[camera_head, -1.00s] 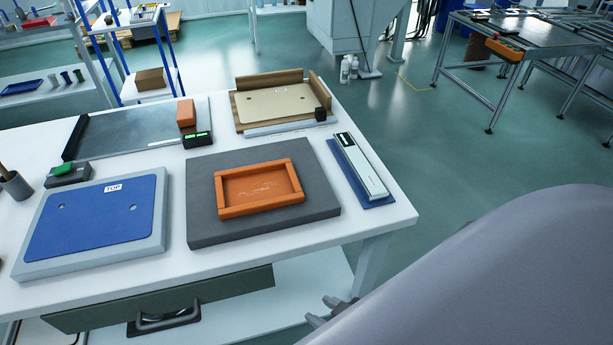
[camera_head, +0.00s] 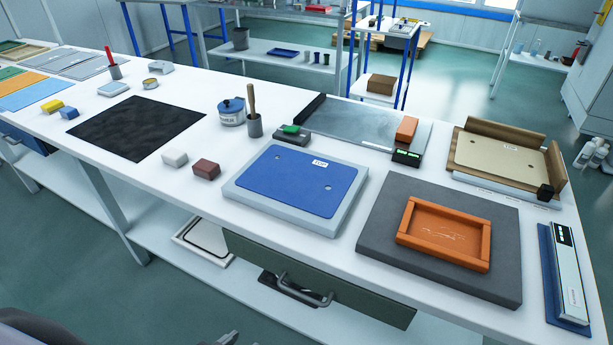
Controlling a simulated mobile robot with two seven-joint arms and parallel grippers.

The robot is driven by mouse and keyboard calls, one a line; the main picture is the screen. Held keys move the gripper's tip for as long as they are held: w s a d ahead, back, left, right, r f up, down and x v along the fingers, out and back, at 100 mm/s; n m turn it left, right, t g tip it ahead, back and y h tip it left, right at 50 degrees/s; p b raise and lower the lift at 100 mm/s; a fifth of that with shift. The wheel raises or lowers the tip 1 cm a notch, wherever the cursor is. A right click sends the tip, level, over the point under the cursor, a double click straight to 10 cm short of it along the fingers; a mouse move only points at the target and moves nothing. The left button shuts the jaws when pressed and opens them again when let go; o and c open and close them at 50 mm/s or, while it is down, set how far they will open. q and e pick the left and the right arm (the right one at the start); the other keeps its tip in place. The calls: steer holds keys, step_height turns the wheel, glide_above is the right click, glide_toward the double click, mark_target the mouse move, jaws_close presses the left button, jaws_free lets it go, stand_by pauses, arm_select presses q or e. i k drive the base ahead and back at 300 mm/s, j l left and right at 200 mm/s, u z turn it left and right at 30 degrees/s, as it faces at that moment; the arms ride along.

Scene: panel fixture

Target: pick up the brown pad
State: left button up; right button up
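The brown pad (camera_head: 206,169) is a small dark reddish-brown block. It lies on the white workbench near its front edge, right of a white pad (camera_head: 174,158) and left of the blue plate. Nothing touches it. A small part of my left gripper (camera_head: 225,339) shows at the bottom edge, below and in front of the bench, well apart from the pad. Most of it is cut off, so its opening cannot be told. My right gripper is out of view.
A black mat (camera_head: 137,127) lies left of the pads, with yellow (camera_head: 52,105) and blue (camera_head: 69,113) pads beyond. A blue tin (camera_head: 231,112) and a brush holder (camera_head: 254,126) stand behind. The blue plate (camera_head: 285,182) lies to the right. A drawer handle (camera_head: 305,295) juts out below.

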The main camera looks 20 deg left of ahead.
mark_target(206, 169)
steer(key=i+j, duration=0.1)
steer(key=j, duration=0.65)
steer(key=i+j, duration=0.1)
steer(key=j, duration=0.6)
steer(key=i+j, duration=0.1)
steer(key=j, duration=1.4)
steer(key=i+j, duration=0.15)
steer(key=j, duration=0.55)
steer(key=j+z, duration=0.2)
steer(key=z, duration=0.15)
steer(key=j+z, duration=0.25)
steer(key=z, duration=1.35)
